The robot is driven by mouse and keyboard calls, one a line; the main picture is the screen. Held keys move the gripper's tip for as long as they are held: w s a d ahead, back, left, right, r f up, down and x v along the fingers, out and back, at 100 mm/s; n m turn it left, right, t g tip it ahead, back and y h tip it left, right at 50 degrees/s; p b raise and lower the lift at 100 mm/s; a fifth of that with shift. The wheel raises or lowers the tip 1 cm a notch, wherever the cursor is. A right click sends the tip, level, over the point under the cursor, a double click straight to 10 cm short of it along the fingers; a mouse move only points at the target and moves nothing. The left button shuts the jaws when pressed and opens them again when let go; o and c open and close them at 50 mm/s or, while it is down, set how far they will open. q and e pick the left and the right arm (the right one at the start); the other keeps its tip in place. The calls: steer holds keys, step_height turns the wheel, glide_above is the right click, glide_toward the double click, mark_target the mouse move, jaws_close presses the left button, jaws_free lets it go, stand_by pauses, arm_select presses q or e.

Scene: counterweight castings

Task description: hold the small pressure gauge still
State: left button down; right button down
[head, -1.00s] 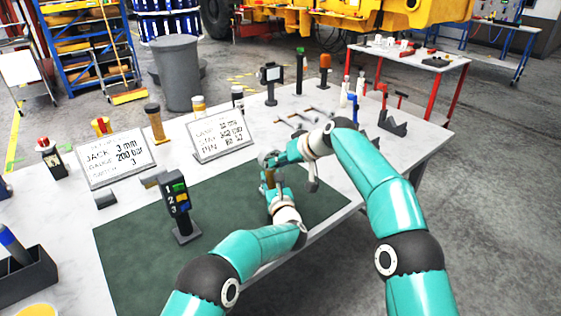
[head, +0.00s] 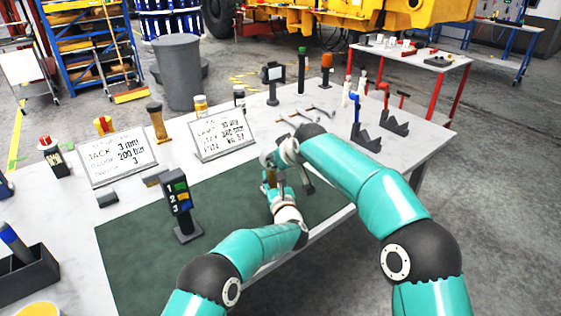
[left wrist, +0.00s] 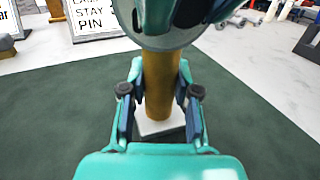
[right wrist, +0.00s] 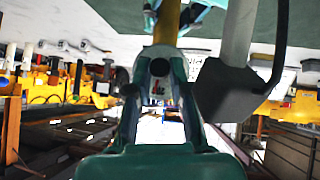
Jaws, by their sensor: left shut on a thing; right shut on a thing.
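The small pressure gauge shows in the left wrist view as an upright brown-yellow stem (left wrist: 160,88) over a pale square base, with a round grey top (left wrist: 165,41). My left gripper (left wrist: 160,103) is shut on the stem, one finger on each side. In the head view my left gripper (head: 275,184) is low over the green mat. My right gripper (head: 270,160) is above it, shut at the gauge's top; its fingers hide part of that top. In the right wrist view the yellow stem (right wrist: 166,22) shows beyond the right fingers (right wrist: 163,60).
The green mat (head: 140,255) covers the table's front. A dark post with coloured labels 1, 2, 3 (head: 178,198) stands left of my grippers. Two sign boards (head: 118,158) (head: 222,136) stand behind. Dark notched blocks (head: 366,138) and tools lie at right.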

steer(key=shift+s+f+n+t+h, duration=0.1)
steer(key=shift+f+n+t+h, duration=0.05)
steer(key=shift+n+t+h, duration=0.3)
stand_by(0.3)
steer(key=c, duration=1)
jaws_free()
steer(key=shift+c, duration=0.2)
steer(key=shift+a, duration=0.1)
steer(key=shift+r, duration=0.2)
steer(key=v, duration=1.1)
steer(key=shift+s, duration=0.3)
steer(key=shift+r, duration=0.15)
